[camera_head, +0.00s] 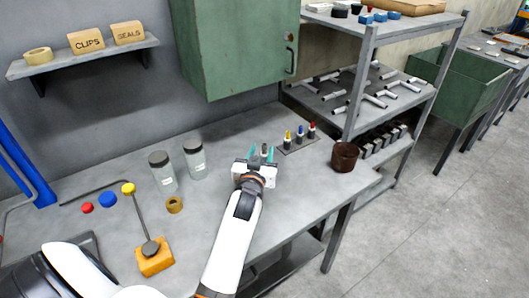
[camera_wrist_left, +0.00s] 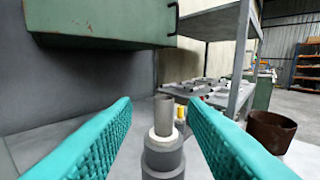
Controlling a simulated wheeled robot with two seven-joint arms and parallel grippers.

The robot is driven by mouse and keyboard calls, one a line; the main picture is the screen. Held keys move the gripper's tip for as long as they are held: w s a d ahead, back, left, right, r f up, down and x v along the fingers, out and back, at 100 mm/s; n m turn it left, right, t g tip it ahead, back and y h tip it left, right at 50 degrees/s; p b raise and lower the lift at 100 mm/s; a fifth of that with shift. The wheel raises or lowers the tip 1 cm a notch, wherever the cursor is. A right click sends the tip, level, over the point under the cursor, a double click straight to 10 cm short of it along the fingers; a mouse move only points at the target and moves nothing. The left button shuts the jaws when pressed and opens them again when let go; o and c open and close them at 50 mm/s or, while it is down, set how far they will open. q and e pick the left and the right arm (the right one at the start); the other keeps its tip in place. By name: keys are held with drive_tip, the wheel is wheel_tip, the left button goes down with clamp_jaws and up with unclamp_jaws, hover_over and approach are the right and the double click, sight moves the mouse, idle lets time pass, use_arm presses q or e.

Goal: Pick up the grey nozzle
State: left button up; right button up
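The grey nozzle (camera_wrist_left: 164,140) stands upright between the two teal fingers of my left gripper in the left wrist view, with a gap on each side. It has a narrow grey tip, a pale collar and a wider dark grey body. In the head view my left gripper (camera_head: 262,153) is open over the bench, and the nozzle's grey tip (camera_head: 264,148) shows between its fingers. The nozzle's lower part is hidden there by the gripper. My right gripper is not in view.
Yellow (camera_head: 287,138), blue (camera_head: 300,131) and red-tipped (camera_head: 312,130) nozzles stand in a row just right of the gripper. A brown pot (camera_head: 344,156) is near the bench's right end. Two clear jars (camera_head: 194,160) stand left. The green cabinet (camera_head: 237,45) hangs behind and above.

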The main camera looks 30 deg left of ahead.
sight(264, 148)
use_arm(q)
drive_tip(key=x, duration=0.5)
drive_tip(key=shift+d+f+p, duration=0.1)
drive_tip(key=shift+d+p, duration=0.05)
drive_tip(key=shift+p, duration=0.25)
clamp_jaws()
